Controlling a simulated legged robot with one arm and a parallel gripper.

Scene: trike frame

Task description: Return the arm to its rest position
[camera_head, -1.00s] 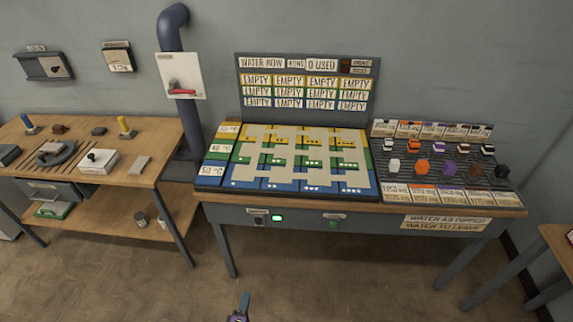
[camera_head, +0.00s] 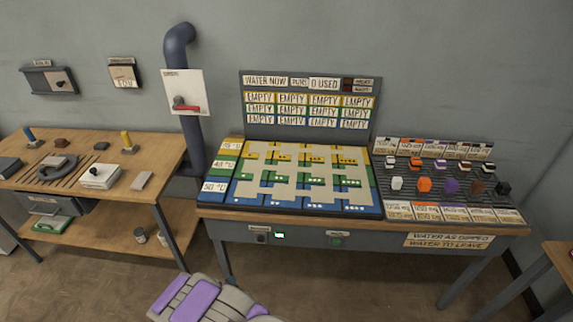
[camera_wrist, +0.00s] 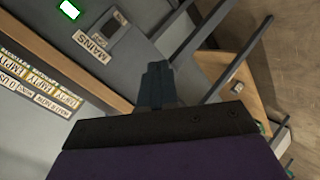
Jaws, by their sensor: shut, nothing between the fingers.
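My arm (camera_head: 200,301), grey with purple panels, shows at the bottom of the head view, in front of the main table. My gripper (camera_wrist: 158,82) shows in the wrist view with its two dark fingers together and nothing between them. It is apart from the table front, where a panel labelled MAINS (camera_wrist: 100,36) and a lit green indicator (camera_wrist: 69,10) show. The gripper's fingertips cannot be made out in the head view.
The main table carries a coloured board (camera_head: 297,178) and a rack of small coloured pieces (camera_head: 450,187). A wooden bench (camera_head: 150,166) with tools stands left, and a small table (camera_head: 560,258) right. Open floor (camera_head: 340,285) lies before the main table.

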